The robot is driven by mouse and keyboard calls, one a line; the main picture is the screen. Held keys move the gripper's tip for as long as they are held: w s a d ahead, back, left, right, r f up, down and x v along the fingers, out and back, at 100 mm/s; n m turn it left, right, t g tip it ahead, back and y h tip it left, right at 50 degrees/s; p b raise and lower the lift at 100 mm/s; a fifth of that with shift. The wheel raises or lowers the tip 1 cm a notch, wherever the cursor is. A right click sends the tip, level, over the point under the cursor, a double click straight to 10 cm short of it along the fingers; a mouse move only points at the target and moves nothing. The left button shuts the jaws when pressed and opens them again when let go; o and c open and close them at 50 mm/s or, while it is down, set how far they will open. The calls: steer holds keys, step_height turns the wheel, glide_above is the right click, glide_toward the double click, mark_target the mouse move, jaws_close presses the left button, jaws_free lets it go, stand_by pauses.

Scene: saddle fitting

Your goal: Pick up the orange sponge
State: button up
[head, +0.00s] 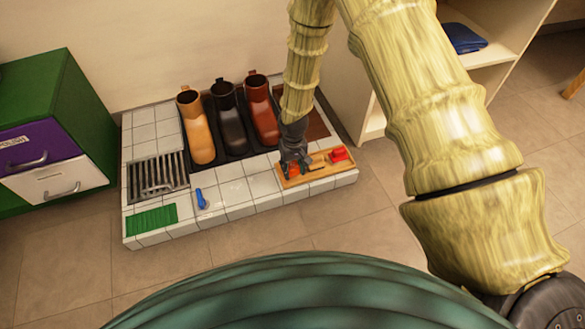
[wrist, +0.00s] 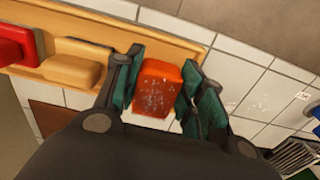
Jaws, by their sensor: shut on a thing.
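The orange sponge (wrist: 158,88) is between the two fingers of my gripper (wrist: 160,92) in the wrist view. The fingers press on its two sides, and its upper face shows pale specks. In the head view my gripper (head: 294,168) is over the left end of the wooden tray (head: 318,178), and a bit of the orange sponge (head: 293,170) shows between the fingers. I cannot tell whether the sponge touches the tray or is lifted.
The tray also holds a yellow block (wrist: 76,62) and a red one (head: 338,154). Three boots (head: 232,122) stand behind it. A blue tool (head: 201,199), green mat (head: 152,220) and metal grate (head: 158,175) lie left on the tiled platform.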

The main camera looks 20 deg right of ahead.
steer(key=shift+s+a+r+p, duration=0.1)
steer(key=shift+s+r+p, duration=0.1)
steer(key=shift+r+p, duration=0.3)
steer(key=shift+s+a+r+p, duration=0.1)
steer(key=shift+s+r+p, duration=0.15)
steer(key=shift+r, duration=0.45)
steer(key=s+a+p, duration=0.4)
steer(key=s+p, duration=0.2)
steer(key=s, duration=0.8)
steer(key=shift+s+r, duration=0.25)
steer(key=shift+r, duration=0.15)
